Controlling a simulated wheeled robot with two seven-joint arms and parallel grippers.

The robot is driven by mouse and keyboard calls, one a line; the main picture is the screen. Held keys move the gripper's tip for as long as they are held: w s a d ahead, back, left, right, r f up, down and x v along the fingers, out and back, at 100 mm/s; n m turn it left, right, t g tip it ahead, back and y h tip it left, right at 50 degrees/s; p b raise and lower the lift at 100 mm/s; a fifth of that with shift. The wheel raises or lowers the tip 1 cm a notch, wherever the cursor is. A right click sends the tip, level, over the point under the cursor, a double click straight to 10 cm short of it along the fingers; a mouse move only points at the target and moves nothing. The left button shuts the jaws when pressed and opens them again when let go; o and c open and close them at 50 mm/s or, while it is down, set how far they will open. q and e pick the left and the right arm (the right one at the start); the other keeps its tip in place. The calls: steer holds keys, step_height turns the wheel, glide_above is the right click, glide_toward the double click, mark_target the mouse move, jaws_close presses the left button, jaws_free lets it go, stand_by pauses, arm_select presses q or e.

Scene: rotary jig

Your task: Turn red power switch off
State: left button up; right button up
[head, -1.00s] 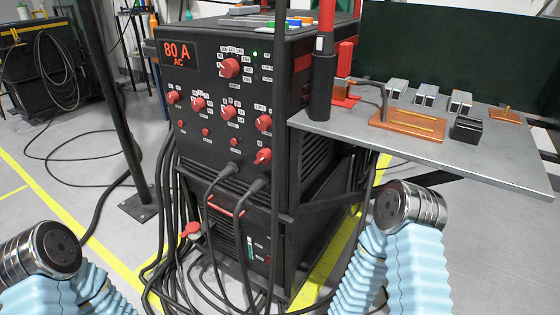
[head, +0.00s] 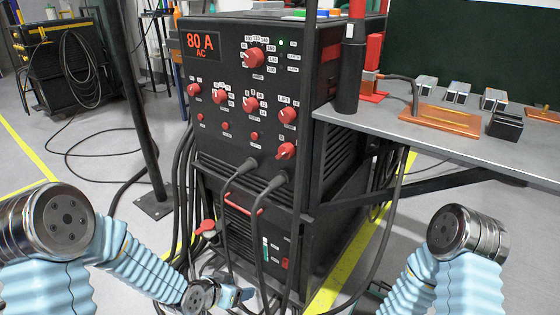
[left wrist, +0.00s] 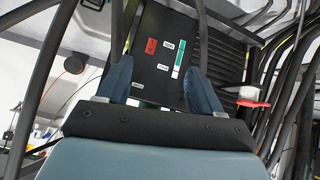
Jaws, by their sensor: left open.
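The red power switch (head: 285,263) is a small red rectangle on the lower front panel of the black welding machine (head: 240,150). It also shows in the left wrist view (left wrist: 151,46), beside a green-and-white strip (left wrist: 179,60). My left gripper (head: 240,295) is low in front of the machine, below and left of the switch. In the left wrist view my left gripper's blue fingers (left wrist: 160,88) are apart with nothing between them. The panel lies beyond them, with the switch between the fingers in the picture, not touched. My right gripper is not in view.
Black cables (head: 262,225) hang in front of the lower panel. A red handle (head: 208,227) sticks out at its left, also in the left wrist view (left wrist: 250,97). A grey table (head: 440,140) with metal parts juts out right. A black post (head: 140,110) stands left.

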mark_target(280, 155)
arm_select(q)
steer(key=w+d+r+m+t+h+b, duration=0.1)
steer(key=w+r+m+t, duration=0.15)
steer(key=r, duration=0.35)
steer(key=w+r+m+t+h+b, duration=0.1)
steer(key=w+r+m, duration=0.2)
steer(key=r, duration=0.3)
step_height(280, 155, up, 21)
steer(key=s+d+m+t+h+b, duration=0.25)
steer(key=m+h, duration=0.25)
steer(key=m, duration=0.5)
steer(key=shift+n, duration=0.25)
steer(key=x, duration=0.8)
steer(key=a+x, duration=0.1)
steer(key=x, duration=0.3)
steer(key=shift+w+d+r, duration=0.1)
steer(key=shift+w+r, duration=0.1)
steer(key=shift+w, duration=0.25)
steer(key=shift+w+d, duration=0.35)
steer(key=shift+w, duration=0.05)
steer(key=c, duration=1.1)
steer(key=shift+o, duration=0.2)
